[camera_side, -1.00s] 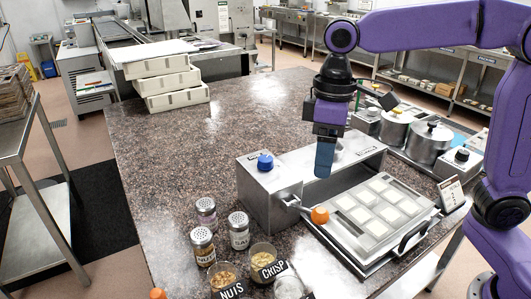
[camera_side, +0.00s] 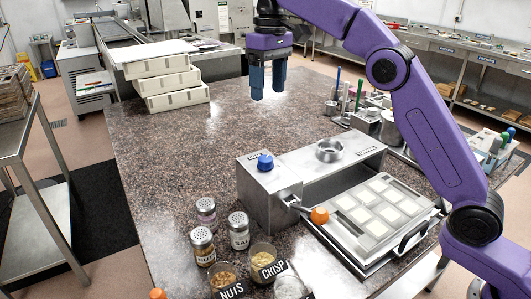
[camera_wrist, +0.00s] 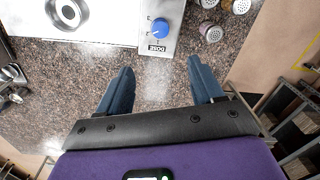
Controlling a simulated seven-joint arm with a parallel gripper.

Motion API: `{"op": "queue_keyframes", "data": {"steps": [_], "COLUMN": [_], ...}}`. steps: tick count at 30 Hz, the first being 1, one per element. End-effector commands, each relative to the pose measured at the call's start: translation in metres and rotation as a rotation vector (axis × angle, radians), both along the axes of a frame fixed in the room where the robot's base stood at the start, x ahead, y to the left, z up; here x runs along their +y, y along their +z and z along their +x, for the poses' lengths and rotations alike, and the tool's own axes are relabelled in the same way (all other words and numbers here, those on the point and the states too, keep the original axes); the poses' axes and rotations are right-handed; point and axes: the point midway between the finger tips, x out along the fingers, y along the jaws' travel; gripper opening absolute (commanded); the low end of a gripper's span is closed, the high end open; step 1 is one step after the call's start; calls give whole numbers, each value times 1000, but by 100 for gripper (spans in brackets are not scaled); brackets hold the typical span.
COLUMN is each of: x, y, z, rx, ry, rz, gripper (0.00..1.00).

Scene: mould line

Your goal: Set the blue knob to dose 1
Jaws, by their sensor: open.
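The blue knob (camera_side: 265,162) stands on top of the left end of a steel dosing machine (camera_side: 262,196). In the wrist view the blue knob (camera_wrist: 159,28) shows from above, beside a dial marked with ticks and a "DOSE" label (camera_wrist: 157,48). I cannot read which number its pointer is on. My gripper (camera_side: 267,96) is open and empty, above the counter and behind the machine, apart from the knob. In the wrist view my gripper's two blue fingers (camera_wrist: 160,80) are spread wide, with the knob ahead of the gap between them.
An orange-ended lever (camera_side: 319,215) sticks out in front of the machine beside a mould tray (camera_side: 382,212). Shakers (camera_side: 239,231) and bowls of toppings (camera_side: 262,258) stand front left. Stacked white trays (camera_side: 178,97) sit at the back left. The counter (camera_side: 180,140) between is clear.

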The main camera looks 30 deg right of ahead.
Motion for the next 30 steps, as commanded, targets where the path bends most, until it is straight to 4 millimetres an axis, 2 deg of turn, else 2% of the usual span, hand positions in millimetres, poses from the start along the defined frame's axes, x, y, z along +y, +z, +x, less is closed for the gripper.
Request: {"op": "queue_keyframes", "data": {"steps": [5,14,22,30], "x": [0,1,3,5], "y": [-6,-28,-59,-103], "z": [0,-1,-2,-2], "rx": [1,2,2,3], "ry": [0,1,1,0], "rz": [0,-1,-1,-1], "gripper": [66,66,66,66]}}
